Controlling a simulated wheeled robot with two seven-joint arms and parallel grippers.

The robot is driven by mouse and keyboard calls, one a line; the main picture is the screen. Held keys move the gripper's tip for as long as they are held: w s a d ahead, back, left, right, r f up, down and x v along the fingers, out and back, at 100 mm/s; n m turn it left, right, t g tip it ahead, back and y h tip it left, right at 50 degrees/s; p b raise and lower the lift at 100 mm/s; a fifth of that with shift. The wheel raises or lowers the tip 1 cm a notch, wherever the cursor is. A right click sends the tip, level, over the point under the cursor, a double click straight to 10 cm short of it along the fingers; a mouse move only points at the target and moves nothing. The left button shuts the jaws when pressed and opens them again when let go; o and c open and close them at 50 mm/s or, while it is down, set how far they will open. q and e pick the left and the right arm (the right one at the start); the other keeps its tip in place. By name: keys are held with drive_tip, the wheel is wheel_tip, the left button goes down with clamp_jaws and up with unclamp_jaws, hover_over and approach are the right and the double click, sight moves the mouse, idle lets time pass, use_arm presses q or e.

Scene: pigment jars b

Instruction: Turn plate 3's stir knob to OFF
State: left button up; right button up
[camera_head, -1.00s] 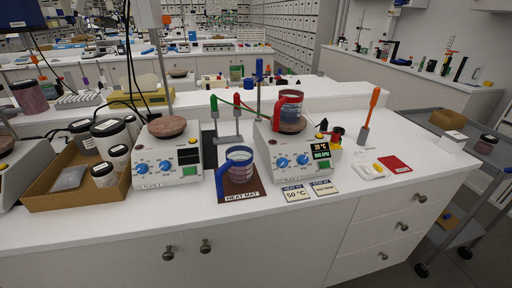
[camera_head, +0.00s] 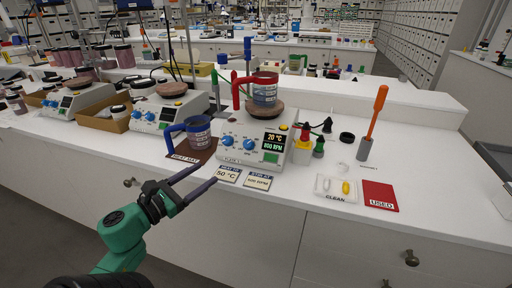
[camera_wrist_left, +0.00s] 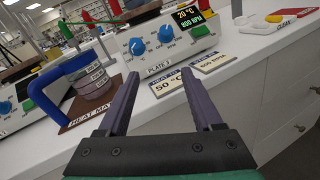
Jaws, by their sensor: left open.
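Plate 3 (camera_head: 239,157) is a white hotplate with two blue knobs on its front, a left knob (camera_head: 227,141) and a right knob (camera_head: 250,144). Its display (camera_head: 274,141) reads 20 °C and 800 RPM. A red-handled beaker (camera_head: 264,91) of dark liquid stands on its top. In the left wrist view the plate's label (camera_wrist_left: 158,69) and both knobs, left (camera_wrist_left: 137,46) and right (camera_wrist_left: 166,33), show beyond my fingers. My left gripper (camera_head: 207,174) is open and empty, in front of the bench edge, short of the knobs.
A blue-handled beaker (camera_head: 198,131) stands on the heat mat (camera_head: 180,154), left of plate 3. Cards reading 50 °C (camera_head: 228,174) and 800 RPM (camera_head: 258,181) lie before the plate. Small bottles (camera_head: 303,153), a clean tray (camera_head: 336,188) and a red USED card (camera_head: 380,195) are to the right.

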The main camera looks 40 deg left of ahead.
sight(244, 147)
use_arm(q)
drive_tip(key=w, duration=0.5)
drive_tip(key=w+d+r+m+p, duration=0.1)
drive_tip(key=w, duration=0.3)
drive_tip(key=w+d+r+m+p, duration=0.1)
drive_tip(key=w, duration=0.4)
drive_tip(key=shift+w+d+h, duration=0.1)
drive_tip(key=shift+w+h, duration=0.2)
clamp_jaws()
use_arm(e)
drive_tip(key=shift+s+d+r, duration=0.1)
drive_tip(key=shift+s+r, duration=0.65)
drive_tip(key=shift+r, duration=0.25)
